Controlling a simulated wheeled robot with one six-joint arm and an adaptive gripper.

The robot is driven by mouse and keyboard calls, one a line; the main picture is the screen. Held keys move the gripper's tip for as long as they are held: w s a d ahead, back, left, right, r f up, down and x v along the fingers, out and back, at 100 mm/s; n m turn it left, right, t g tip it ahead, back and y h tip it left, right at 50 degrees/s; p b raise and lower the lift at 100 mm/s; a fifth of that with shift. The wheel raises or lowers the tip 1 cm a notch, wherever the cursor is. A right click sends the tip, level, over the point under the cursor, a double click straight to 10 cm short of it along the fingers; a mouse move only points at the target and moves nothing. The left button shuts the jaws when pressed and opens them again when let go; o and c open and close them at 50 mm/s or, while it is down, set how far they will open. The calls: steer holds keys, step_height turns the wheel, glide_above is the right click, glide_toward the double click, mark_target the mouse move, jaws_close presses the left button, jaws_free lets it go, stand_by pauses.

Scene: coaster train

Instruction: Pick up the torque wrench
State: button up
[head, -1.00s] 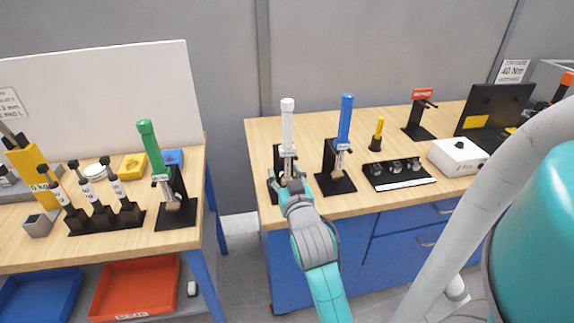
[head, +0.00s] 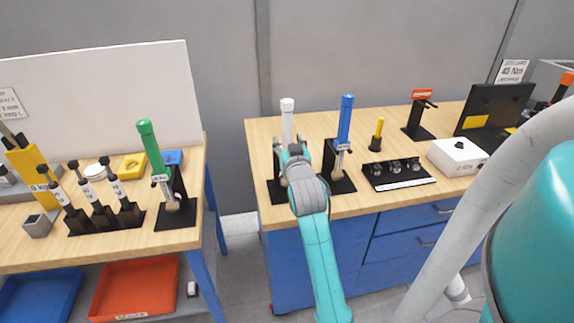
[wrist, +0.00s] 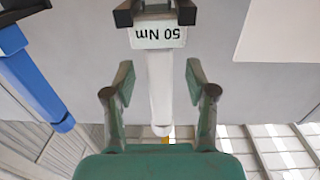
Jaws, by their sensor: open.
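A white-handled torque wrench (head: 287,117) stands upright in a black stand at the left of the right bench. Its handle (wrist: 161,90) and a "50 Nm" tag (wrist: 158,37) show in the wrist view, the tag upside down. My gripper (wrist: 160,84) is open, with one finger on each side of the white handle in that view; I see no contact. In the head view my gripper (head: 290,158) covers the wrench's lower part. A blue-handled wrench (head: 345,118) stands just right, and a green-handled wrench (head: 149,146) stands on the left bench.
The blue wrench also shows at the left of the wrist view (wrist: 32,80). A black tray of sockets (head: 398,174), a yellow-handled tool (head: 377,132) and a white box (head: 458,156) sit further right. A gap separates the benches. A sign (head: 513,71) reads 40 Nm.

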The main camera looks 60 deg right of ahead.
steer(key=shift+x, duration=1.15)
jaws_close()
steer(key=shift+r, duration=0.2)
